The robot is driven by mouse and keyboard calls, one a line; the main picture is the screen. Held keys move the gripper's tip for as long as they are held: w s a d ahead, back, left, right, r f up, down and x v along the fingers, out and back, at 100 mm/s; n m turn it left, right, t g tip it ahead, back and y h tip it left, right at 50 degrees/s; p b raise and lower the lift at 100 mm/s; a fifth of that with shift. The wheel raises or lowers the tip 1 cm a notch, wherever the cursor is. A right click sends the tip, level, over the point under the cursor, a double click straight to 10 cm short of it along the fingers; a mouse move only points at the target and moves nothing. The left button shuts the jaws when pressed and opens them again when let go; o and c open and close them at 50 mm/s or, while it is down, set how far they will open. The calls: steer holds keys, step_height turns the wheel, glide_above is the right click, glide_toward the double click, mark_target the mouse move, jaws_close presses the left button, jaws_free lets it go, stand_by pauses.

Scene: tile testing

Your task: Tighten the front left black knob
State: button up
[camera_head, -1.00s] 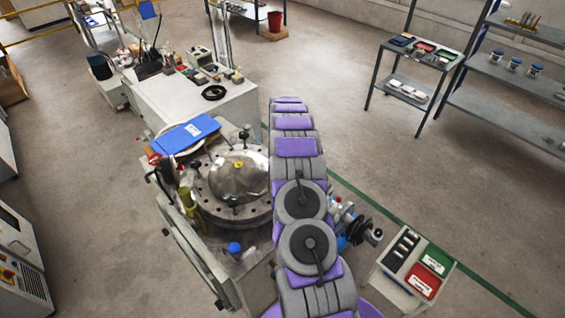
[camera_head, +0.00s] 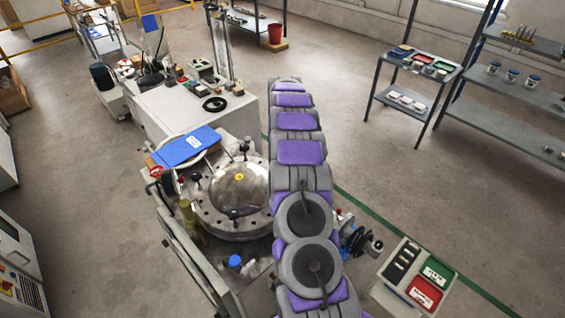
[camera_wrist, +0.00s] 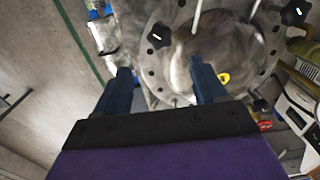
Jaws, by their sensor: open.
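A round metal lid (camera_head: 238,190) with a bolted flange and a yellow centre mark sits on the machine. Black knobs stand around its rim: a front one (camera_head: 234,215), a left one (camera_head: 196,178) and others at the back. I cannot tell for sure which is the front left one. In the wrist view, star-shaped black knobs show at the upper middle (camera_wrist: 160,35) and upper right (camera_wrist: 294,12). My gripper (camera_wrist: 160,68) is open and empty, its dark blue fingers apart over the lid and its rim. In the head view my gripper is not visible.
A blue binder (camera_head: 187,147) lies at the lid's back left. A blue-capped item (camera_head: 235,262) stands at the machine's front. A small stand with red and green trays (camera_head: 424,291) is at the right. A white bench (camera_head: 195,108) is behind.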

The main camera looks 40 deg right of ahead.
step_height(320, 180, up, 5)
steer(key=shift+f, duration=0.15)
stand_by(0.5)
